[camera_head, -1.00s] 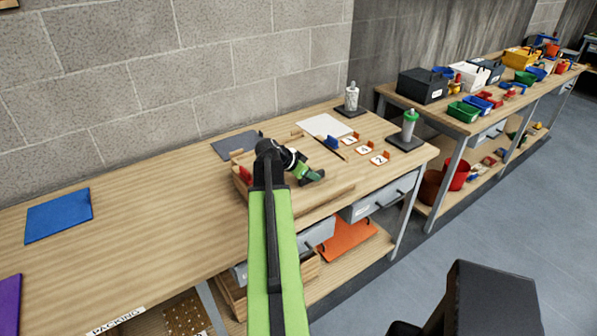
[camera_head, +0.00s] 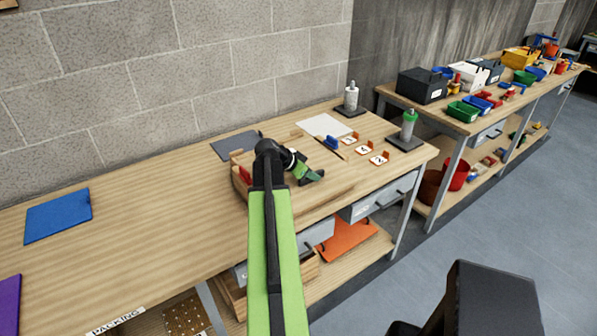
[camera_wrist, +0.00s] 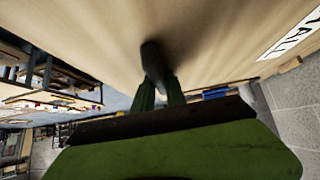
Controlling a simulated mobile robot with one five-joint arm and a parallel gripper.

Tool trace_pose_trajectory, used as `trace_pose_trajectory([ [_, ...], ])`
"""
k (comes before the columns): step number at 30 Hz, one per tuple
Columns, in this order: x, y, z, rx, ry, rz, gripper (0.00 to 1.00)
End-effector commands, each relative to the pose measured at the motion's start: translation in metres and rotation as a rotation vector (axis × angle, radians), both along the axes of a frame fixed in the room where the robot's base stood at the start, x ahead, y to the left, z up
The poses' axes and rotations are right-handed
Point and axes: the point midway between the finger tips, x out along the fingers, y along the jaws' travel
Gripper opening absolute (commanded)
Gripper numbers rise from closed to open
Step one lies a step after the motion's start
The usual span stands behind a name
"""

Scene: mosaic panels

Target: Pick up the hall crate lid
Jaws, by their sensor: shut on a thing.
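The hall crate lid (camera_wrist: 225,35) is a pale wooden panel that fills the upper part of the wrist view. A white label (camera_wrist: 291,32) with dark capital letters is on it at the right. My gripper (camera_wrist: 157,80) is shut on a dark grip (camera_wrist: 152,58) that stands out from this panel. In the head view my gripper (camera_head: 312,177) is over the workbench (camera_head: 130,255); the wood around it blends with the bench top, and my arm hides part of it. I cannot tell there whether the lid is clear of what lies below.
White numbered cards (camera_head: 363,150) with orange clips lie right of my gripper. A green-topped bottle (camera_head: 409,124) and a white bottle (camera_head: 351,97) stand on dark bases behind them. A blue panel (camera_head: 58,215) lies at the left; the bench between is mostly clear.

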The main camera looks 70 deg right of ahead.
Motion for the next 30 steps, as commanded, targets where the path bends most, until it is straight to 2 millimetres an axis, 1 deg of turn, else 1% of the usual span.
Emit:
trace_pose_trajectory([
  [7,0.000,0.000,0.001,-0.001,-0.001,0.000,0.00],
  [11,0.000,0.000,0.010,-0.001,-0.001,0.000,0.00],
  [14,0.000,0.000,0.024,-0.002,-0.001,0.000,0.00],
  [24,0.000,0.000,0.091,-0.002,-0.001,0.000,0.00],
  [27,0.000,0.000,0.101,-0.002,-0.001,0.000,0.00],
  [30,0.000,0.000,0.103,-0.002,-0.001,0.000,0.00],
])
